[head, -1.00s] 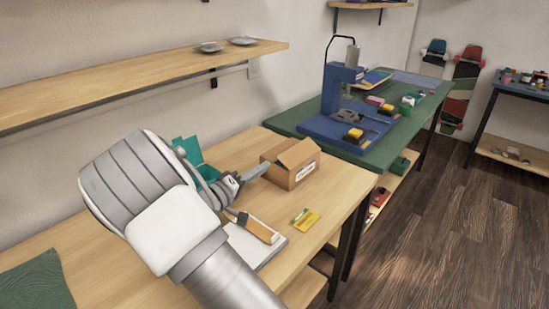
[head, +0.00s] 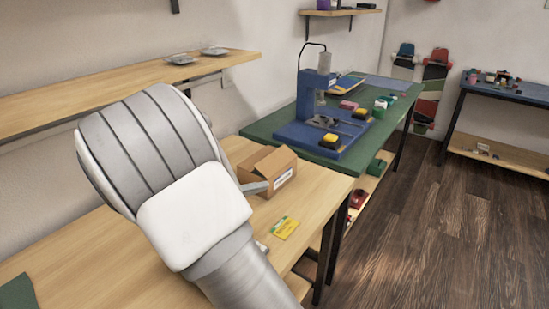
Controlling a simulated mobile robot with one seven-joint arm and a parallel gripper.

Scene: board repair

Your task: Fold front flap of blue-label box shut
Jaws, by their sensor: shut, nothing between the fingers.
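The cardboard box (head: 286,169) stands on the wooden table (head: 309,196) near its far end. A pale label (head: 283,179) is on its right-hand side; its colour is too small to make out. A top flap (head: 273,163) is partly raised and slopes up over the box. The flap on the near side is not clearly visible. My gripper (head: 256,187) shows only as a grey fingertip at the box's near-left lower side, shut and empty. It looks close to the box wall, but I cannot tell whether it touches. My arm hides the rest of the gripper.
A yellow card (head: 286,228) lies on the table in front of the box. Behind, a green bench (head: 262,128) holds a blue press (head: 311,97). A wall shelf (head: 110,87) runs above the table at left. Wooden floor (head: 430,220) is open at right.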

